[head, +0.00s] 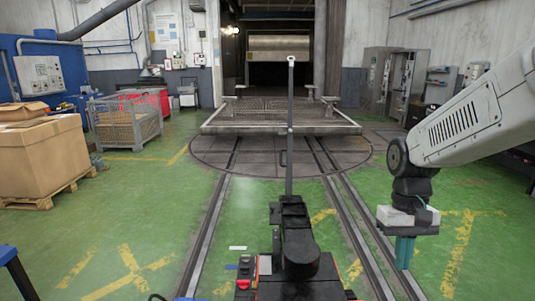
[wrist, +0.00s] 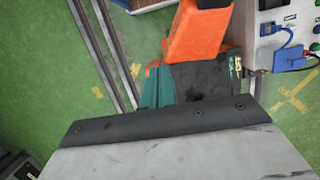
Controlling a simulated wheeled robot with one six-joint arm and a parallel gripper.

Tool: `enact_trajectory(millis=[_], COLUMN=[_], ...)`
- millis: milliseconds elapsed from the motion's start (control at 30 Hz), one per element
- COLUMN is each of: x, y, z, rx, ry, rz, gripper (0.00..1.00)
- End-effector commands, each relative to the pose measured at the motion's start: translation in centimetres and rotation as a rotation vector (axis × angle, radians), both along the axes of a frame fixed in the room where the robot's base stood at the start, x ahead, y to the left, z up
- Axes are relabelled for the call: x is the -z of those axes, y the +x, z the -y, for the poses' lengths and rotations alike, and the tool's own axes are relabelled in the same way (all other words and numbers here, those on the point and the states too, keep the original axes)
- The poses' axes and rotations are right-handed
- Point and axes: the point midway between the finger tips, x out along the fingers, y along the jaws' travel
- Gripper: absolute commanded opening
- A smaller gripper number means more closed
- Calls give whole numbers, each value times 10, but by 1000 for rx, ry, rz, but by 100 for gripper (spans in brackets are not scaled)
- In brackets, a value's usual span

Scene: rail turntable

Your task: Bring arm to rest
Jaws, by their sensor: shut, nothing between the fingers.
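My arm comes in from the right in the head view, and my gripper (head: 404,255) hangs down at its end. At the lever's foot is a dark unit (head: 300,255) with orange edges and a red control. The wrist view shows a grey plate with a black edge in front, and orange and dark parts beyond; I cannot tell what these belong to.
The round turntable (head: 200,165) lies ahead, with a flat metal platform (head: 215,128) on it. Rails (head: 208,235) run toward me. A wire crate (head: 155,128) and a cardboard box (head: 75,150) on a pallet stand at left. Grey cabinets (head: 376,75) stand back right. Green floor at left is open.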

Motion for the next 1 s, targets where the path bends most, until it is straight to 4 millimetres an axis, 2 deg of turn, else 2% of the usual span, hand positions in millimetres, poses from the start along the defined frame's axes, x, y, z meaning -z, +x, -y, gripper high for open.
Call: enact_trajectory(millis=[33,100,300,400,500,600,733,1000], x=[-12,-23,-43,-49,-53,-61,-72,-74], y=[-20,-47,-116,-144,-164,-174,-178,-179], z=[-2,-4,-9,-10,-11,-12,-13,-13], rx=[-1,-4,-11,-17,-22,-26,-28,-30], ry=[-1,-3,-7,-8,-9,-10,-10,-10], rz=[17,36,109,160,221,280,338,352], gripper=[0,0,0,0,0,0,0,0])
